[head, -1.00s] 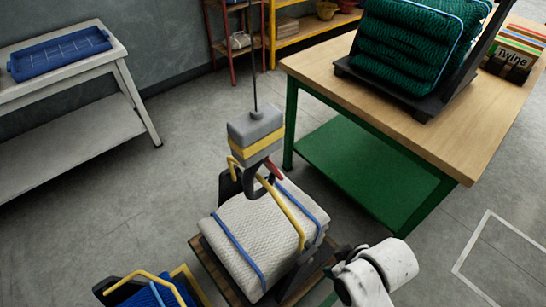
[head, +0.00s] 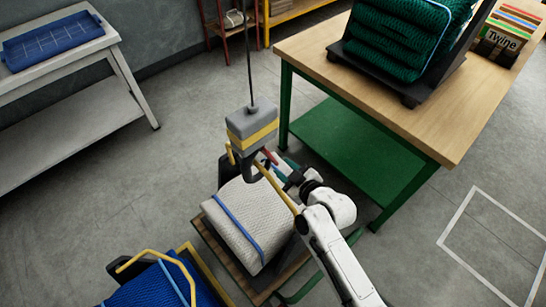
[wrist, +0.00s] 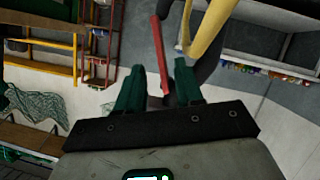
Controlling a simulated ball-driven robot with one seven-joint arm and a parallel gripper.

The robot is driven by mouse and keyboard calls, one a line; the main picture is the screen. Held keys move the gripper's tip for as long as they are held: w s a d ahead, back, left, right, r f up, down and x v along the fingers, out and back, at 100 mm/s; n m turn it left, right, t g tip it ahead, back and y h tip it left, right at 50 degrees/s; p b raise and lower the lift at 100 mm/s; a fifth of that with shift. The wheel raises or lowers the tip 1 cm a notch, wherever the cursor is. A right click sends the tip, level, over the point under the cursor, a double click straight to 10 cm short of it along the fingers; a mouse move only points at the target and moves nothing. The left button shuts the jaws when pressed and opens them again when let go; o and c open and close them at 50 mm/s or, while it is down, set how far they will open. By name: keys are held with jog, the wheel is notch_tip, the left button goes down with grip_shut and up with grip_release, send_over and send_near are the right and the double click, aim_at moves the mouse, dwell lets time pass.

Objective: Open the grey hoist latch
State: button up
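The hoist (head: 252,125) is a grey block with a yellow band, hanging on a thin cable in the head view. A dark hook (head: 249,170) hangs below it, by the yellow bar (head: 281,190) of the net load. A short red lever (head: 269,156) sticks out at the hook; I take it for the latch. My gripper (head: 284,170) is beside the lever, on its right. In the wrist view the red lever (wrist: 161,55) runs down toward the gap between my green fingers (wrist: 157,80). The fingers are apart; whether they touch the lever I cannot tell.
A pale folded net (head: 238,215) with blue straps sits on a wooden pallet below the hook. A blue net (head: 155,285) lies at the front left. A green-legged workbench (head: 430,125) stands at the right, a grey table (head: 65,120) at the left.

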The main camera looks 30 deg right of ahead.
aim_at(274, 161)
jog(key=x, duration=0.7)
jog(key=shift+w+f+p, duration=0.1)
jog(key=shift+w+p, duration=0.1)
jog(key=shift+p, duration=0.15)
grip_shut()
dwell(0.3)
